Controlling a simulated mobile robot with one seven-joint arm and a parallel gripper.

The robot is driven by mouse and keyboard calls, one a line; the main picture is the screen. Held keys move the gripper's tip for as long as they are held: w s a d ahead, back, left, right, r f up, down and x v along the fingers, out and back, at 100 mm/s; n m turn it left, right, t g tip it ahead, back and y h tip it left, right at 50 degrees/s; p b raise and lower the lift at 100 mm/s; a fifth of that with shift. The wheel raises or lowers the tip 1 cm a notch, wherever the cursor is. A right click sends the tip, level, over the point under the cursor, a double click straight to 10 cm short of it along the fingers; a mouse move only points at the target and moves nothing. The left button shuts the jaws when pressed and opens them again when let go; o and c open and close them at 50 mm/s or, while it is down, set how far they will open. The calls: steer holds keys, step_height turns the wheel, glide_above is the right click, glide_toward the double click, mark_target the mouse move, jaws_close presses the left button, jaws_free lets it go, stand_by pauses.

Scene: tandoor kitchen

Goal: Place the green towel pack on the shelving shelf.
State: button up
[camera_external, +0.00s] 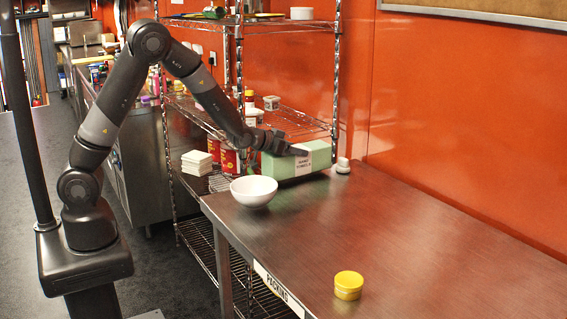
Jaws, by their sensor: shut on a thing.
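The green towel pack (313,158) is a pale green box with a white label, at the far end of the steel table (400,232). My gripper (299,150) is over its top edge, shut on it. The arm hides part of the pack's top. I cannot tell whether the pack touches the table or is slightly raised. The wire shelving (283,118) stands just behind the table's far end, with several levels. Its middle shelf is a little higher than the pack and behind it.
A white bowl (254,191) stands close in front of the pack, at the table's left edge. A small white item (343,165) is right of the pack. Jars and red cans (229,158) occupy the shelving's left part. The table's right side is clear.

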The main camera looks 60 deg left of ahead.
steer(key=shift+a, duration=1.2)
steer(key=d, duration=0.7)
step_height(320, 180, up, 15)
steer(key=s+d+m+g+h, duration=0.1)
steer(key=s+d+m+h, duration=0.2)
steer(key=s+d, duration=0.75)
steer(key=s+d+m+g+h, duration=0.2)
steer(key=s+d+m+h, duration=0.1)
steer(key=d, duration=1.4)
steer(key=s+d+m+g+h, duration=0.1)
steer(key=s+d+m+h, duration=0.45)
steer(key=d, duration=0.85)
steer(key=shift+w+a+f+n+y, duration=0.35)
steer(key=shift+w+a+f, duration=0.55)
steer(key=shift+w+f, duration=1.25)
steer(key=shift+w+a+f+n+y, duration=0.4)
steer(key=shift+w+a+f, duration=0.55)
steer(key=shift+f, duration=2.3)
steer(key=shift+w+a+f+n+y, duration=0.2)
steer(key=shift+w+a+f+n, duration=0.5)
steer(key=shift+w+f, duration=1.5)
